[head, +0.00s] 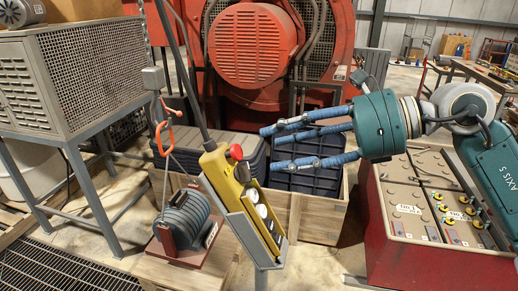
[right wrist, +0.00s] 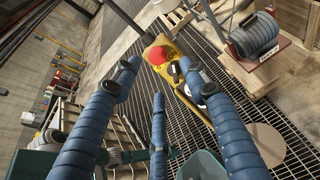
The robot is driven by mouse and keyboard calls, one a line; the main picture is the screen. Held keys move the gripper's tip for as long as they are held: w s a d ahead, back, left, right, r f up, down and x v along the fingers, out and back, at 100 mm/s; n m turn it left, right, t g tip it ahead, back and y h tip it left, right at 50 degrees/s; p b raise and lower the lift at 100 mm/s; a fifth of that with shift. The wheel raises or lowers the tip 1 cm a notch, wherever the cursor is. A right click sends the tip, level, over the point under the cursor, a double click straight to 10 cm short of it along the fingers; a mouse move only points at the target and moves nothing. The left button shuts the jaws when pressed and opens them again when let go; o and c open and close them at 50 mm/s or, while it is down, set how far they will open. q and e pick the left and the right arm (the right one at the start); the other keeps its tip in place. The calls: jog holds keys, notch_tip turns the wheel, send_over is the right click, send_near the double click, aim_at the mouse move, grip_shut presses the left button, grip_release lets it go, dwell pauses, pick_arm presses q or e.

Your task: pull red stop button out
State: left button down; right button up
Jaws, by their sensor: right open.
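The red stop button (head: 236,152) sits near the top of a yellow control box (head: 243,200), which leans on a grey stand. In the right wrist view the red button (right wrist: 158,55) shows just beyond the fingertips, on the yellow box (right wrist: 180,82). My right gripper (head: 283,143) comes in from the right, open and empty, with its blue fingers spread and pointing left at the box. Its fingers (right wrist: 155,75) also show in the right wrist view. They appear apart from the button. My left gripper does not show.
A red battery chest (head: 430,260) stands at right, below my right arm. A mesh cabinet (head: 85,70) is at left.

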jog(key=shift+v, duration=2.75)
